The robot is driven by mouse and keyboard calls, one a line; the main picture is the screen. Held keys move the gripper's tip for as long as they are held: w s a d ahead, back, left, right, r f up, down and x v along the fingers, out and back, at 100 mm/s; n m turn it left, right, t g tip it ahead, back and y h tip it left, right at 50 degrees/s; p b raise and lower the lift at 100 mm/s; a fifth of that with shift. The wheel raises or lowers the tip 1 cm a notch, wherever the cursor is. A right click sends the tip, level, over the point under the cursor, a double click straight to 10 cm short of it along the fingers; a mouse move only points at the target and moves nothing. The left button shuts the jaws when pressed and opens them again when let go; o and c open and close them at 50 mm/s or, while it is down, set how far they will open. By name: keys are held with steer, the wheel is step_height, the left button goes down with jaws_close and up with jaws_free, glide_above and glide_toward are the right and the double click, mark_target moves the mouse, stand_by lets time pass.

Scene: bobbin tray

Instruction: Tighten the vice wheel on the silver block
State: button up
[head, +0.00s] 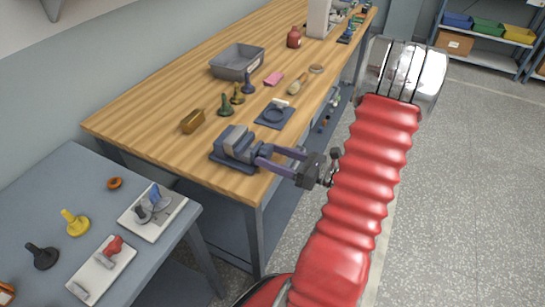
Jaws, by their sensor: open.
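The blue-grey vice (232,158) sits on its dark base at the near right corner of the wooden bench. A lighter grey piece (236,137) shows at its top; I cannot tell whether this is the silver block or part of the vice. My gripper (265,157) reaches in from the right with its two purple fingers apart, their tips at the vice's right end. The wheel is not clearly seen; it may be hidden by the fingers. I cannot tell whether the fingers touch it.
A grey side table (75,180) at left holds white boards and knobs. The bench's front edge runs under my arm.

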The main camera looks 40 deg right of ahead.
steer(key=v, duration=1.3)
steer(key=shift+s, duration=0.35)
steer(key=shift+w+n, duration=0.1)
steer(key=shift+n, duration=1.7)
steer(key=shift+w, duration=0.1)
steer(key=shift+x, duration=6.8)
steer(key=shift+d, duration=0.1)
steer(key=c, duration=1.1)
